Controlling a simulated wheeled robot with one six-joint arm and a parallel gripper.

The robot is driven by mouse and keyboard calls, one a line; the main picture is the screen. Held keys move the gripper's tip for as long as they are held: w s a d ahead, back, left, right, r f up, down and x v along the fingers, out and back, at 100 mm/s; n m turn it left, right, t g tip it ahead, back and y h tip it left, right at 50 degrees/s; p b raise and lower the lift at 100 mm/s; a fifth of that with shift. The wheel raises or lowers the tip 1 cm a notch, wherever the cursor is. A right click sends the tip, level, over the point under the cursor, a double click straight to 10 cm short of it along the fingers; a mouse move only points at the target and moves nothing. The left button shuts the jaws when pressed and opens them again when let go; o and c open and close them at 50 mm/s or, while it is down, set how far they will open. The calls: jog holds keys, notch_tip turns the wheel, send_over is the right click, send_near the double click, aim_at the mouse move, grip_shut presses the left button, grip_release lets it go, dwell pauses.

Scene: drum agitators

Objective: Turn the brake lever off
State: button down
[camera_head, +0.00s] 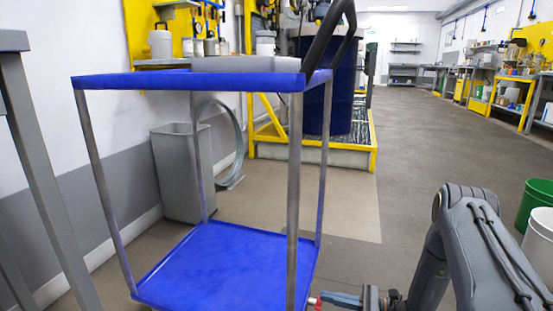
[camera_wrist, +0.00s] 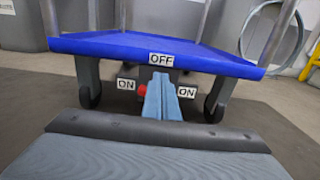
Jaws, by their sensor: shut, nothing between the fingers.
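A blue cart (camera_head: 225,255) with grey posts stands in front of me. In the wrist view, its lower shelf (camera_wrist: 115,49) carries an OFF label (camera_wrist: 161,59) at the front edge. Below are one ON label (camera_wrist: 126,84) at left and another ON label (camera_wrist: 187,92) at right. A red lever end (camera_wrist: 143,91) shows beside the left ON label; the rest of the lever is hidden. It also shows red in the head view (camera_head: 313,302). My gripper (camera_wrist: 160,88) is shut and empty, just right of the red end; I cannot tell if they touch. It also shows in the head view (camera_head: 338,299).
The cart's wheels (camera_wrist: 213,110) flank the labels. A grey bin (camera_head: 178,172) stands behind the cart. A green bucket (camera_head: 537,203) and a white bucket (camera_head: 538,240) stand at right. A grey table leg (camera_head: 45,160) is at left.

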jog(key=shift+w+d+f+b, duration=0.1)
jog(key=shift+w+d+b, duration=0.1)
jog(key=shift+w, duration=0.15)
jog(key=shift+w+d+f+b, duration=0.1)
jog(key=shift+w+b, duration=0.05)
jog(key=shift+w, duration=0.2)
dwell(0.4)
jog(key=v, duration=0.6)
jog(key=shift+w+r, duration=0.15)
jog(key=shift+r, duration=0.2)
